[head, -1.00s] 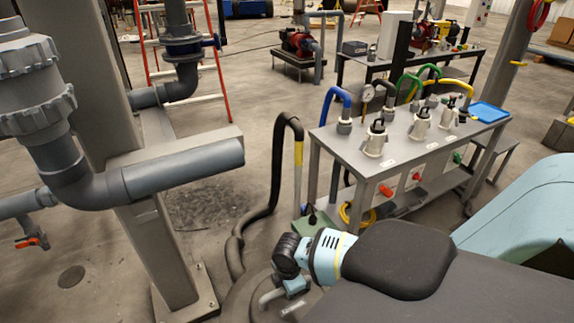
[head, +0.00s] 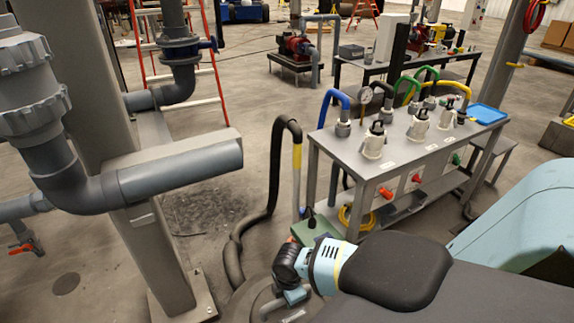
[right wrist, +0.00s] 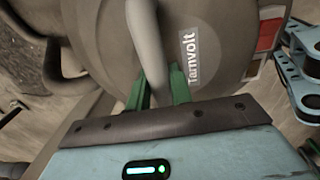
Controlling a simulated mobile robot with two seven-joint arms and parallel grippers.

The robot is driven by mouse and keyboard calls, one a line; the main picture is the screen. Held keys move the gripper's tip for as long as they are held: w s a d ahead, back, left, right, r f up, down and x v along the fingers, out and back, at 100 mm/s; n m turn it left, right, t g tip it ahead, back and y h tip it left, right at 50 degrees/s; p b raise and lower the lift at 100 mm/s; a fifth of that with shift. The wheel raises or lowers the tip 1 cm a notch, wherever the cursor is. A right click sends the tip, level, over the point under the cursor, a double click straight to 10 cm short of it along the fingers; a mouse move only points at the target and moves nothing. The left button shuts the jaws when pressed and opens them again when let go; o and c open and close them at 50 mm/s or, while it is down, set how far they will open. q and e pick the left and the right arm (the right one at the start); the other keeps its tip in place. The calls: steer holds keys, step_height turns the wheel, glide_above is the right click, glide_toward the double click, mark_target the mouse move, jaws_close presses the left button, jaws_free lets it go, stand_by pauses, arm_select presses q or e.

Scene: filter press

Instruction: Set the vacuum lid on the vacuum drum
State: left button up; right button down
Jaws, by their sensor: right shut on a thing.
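The vacuum lid (head: 244,303) is a round grey-brown disc at the bottom edge of the head view, partly cut off. In the right wrist view the lid (right wrist: 215,30) fills the upper middle, with a white "Tarnvolt" label. My right gripper (right wrist: 160,88) has its green fingers shut around the lid's grey bar handle (right wrist: 145,35). In the head view my right gripper (head: 289,297) is over the lid, partly hidden by my wrist. I cannot make out the vacuum drum clearly; what lies under the lid is hidden. My left gripper is out of view.
A black hose (head: 275,170) runs down to the floor beside the lid. A grey steel post (head: 150,230) and a thick grey pipe (head: 170,172) stand left. A grey table (head: 345,150) with valves and coloured hoses is behind my right arm. A green object (head: 318,222) sits by its near leg.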

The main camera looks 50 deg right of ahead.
steer(key=shift+w+r, duration=0.15)
steer(key=c, duration=1.2)
jaws_free()
steer(key=shift+o, duration=0.2)
steer(key=shift+s+f, duration=0.2)
steer(key=shift+s, duration=0.05)
step_height(320, 180, up, 7)
steer(key=shift+r+p, duration=0.15)
steer(key=shift+p, duration=0.55)
steer(key=shift+r, duration=0.35)
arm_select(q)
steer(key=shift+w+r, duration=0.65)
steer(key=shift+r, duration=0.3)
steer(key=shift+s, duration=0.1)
arm_select(e)
steer(key=shift+a, duration=0.1)
